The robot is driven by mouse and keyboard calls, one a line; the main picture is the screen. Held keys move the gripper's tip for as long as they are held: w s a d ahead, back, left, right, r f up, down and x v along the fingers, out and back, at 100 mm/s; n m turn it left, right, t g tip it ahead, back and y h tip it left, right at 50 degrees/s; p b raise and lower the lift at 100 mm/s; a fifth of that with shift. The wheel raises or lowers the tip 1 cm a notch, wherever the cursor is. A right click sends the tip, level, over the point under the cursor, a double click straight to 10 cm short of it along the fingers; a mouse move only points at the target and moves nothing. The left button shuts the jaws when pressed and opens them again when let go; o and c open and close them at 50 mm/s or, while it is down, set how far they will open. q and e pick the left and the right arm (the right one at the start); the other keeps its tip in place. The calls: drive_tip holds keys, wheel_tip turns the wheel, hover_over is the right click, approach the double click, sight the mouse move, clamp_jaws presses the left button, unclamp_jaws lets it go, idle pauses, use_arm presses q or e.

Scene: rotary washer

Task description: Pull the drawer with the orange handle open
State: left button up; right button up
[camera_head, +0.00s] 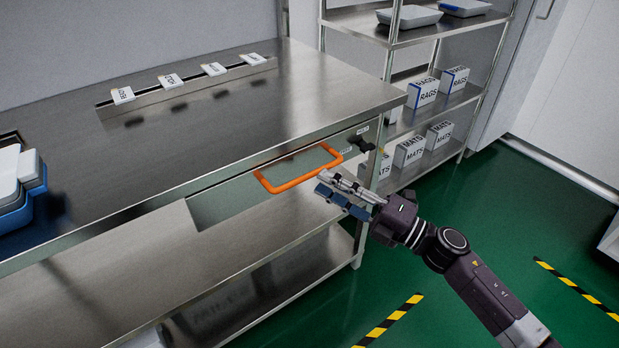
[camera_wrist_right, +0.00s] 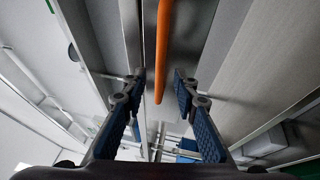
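The drawer (camera_head: 222,203) is set under the steel worktop, and its front looks flush with the table's edge. Its orange handle (camera_head: 292,182) is a wide bar standing out from the front. My right gripper (camera_head: 322,188) is just beside the right end of the handle in the head view. In the right wrist view the open, blue-padded fingers of the right gripper (camera_wrist_right: 159,93) stand on either side of the orange handle (camera_wrist_right: 162,50). The handle's end lies between the fingertips, and neither finger clearly touches it. My left gripper is not in view.
The worktop (camera_head: 250,110) carries a rail with several label cards and blue-white trays (camera_head: 18,185) at the left. A small black knob (camera_head: 360,143) sits right of the handle. A shelf rack (camera_head: 400,40) holds RAGS and MATS boxes.

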sight(309, 175)
drive_tip(key=x, duration=0.5)
drive_tip(key=shift+w+a, duration=0.1)
drive_tip(key=shift+w, duration=0.05)
clamp_jaws()
